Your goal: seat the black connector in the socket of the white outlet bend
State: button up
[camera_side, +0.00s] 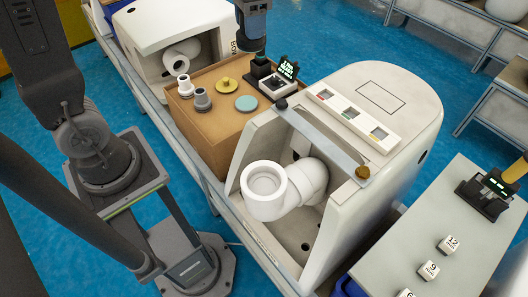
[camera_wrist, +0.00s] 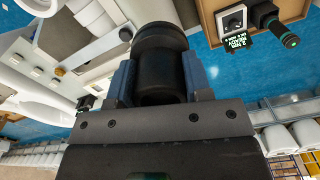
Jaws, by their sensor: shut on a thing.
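The white outlet bend (camera_side: 288,188) sits inside the open end of the large white toilet body. Its round socket (camera_side: 263,182) faces up and looks empty. My gripper (camera_side: 252,36) is up at the top centre of the side view, above and behind the bend, well apart from it. In the wrist view my gripper (camera_wrist: 160,78) has its two blue-grey fingers shut on the black connector (camera_wrist: 160,65), a dark cylinder with a wider rim at its far end. In the side view the connector is too dark and small to tell from the fingers.
A brown box (camera_side: 220,128) holds grey and white fittings (camera_side: 202,98), a yellow disc (camera_side: 226,83) and a teal disc (camera_side: 246,103). A small lit display (camera_side: 288,67) stands at its right. A strap (camera_side: 322,133) crosses above the bend. A grey bench (camera_side: 450,215) is at right.

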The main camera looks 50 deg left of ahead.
jog(key=s+d+m, duration=0.1)
jog(key=d+m, duration=0.1)
jog(key=s+d+m, duration=0.2)
jog(key=m, duration=0.1)
jog(key=s+d+m, duration=0.2)
jog(key=m, duration=0.1)
jog(key=shift+s, duration=0.25)
jog(key=m, duration=0.7)
send_over(264, 186)
notch_tip(264, 186, down, 12)
jog(key=shift+f, duration=2.15)
